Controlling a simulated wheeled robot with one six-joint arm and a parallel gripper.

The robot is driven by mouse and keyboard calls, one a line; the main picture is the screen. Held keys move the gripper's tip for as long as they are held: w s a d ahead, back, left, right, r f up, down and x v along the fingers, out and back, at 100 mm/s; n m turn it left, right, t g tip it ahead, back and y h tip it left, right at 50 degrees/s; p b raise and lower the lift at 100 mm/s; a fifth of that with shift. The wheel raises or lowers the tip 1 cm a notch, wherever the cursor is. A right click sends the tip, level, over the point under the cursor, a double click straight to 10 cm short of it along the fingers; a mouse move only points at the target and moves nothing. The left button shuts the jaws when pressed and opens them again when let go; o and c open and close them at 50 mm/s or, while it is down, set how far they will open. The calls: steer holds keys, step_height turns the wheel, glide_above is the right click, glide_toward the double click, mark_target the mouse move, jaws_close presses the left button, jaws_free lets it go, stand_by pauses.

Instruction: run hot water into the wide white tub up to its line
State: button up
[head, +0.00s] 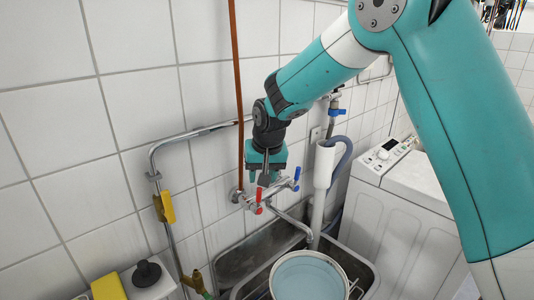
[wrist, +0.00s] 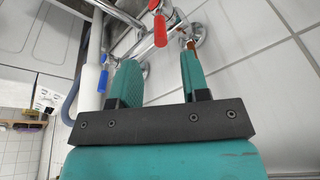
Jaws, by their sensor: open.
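The wide white tub (head: 273,272) stands in the metal sink; its inside looks pale blue, and I cannot make out its line. The wall tap (head: 250,198) has a red lever (head: 258,208) on the left and a blue lever (head: 296,180) on the right. Its spout (head: 288,219) reaches toward the tub's back edge; no stream shows. My gripper (head: 266,178) is open and empty, close by the tap's levers. In the wrist view the red lever (wrist: 160,30) shows beyond the gap between my fingers (wrist: 157,68), and the blue lever (wrist: 102,78) shows left of them.
The metal sink (head: 235,262) surrounds the tub. A copper pipe (head: 237,90) and a white drain pipe (head: 322,175) flank the tap. A washing machine (head: 375,215) stands right. A yellow sponge (head: 108,287) and a dark knobbed object (head: 147,273) sit at lower left.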

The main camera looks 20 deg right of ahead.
steer(key=b+v, duration=0.1)
steer(key=v, duration=0.8)
steer(key=shift+r, duration=0.35)
steer(key=shift+s, duration=0.15)
stand_by(0.4)
steer(key=s+a+n+g+y, duration=0.1)
steer(key=s+a+n, duration=0.1)
steer(key=s, duration=0.8)
steer(key=s+a+f+n+g+y, duration=0.1)
steer(key=s+n, duration=0.3)
steer(key=s, duration=0.6)
steer(key=s+a+f+n+g+y, duration=0.1)
steer(key=s+a+n, duration=0.2)
steer(key=s, duration=0.7)
steer(key=shift+s+n+y, duration=0.3)
steer(key=shift+s+y, duration=0.1)
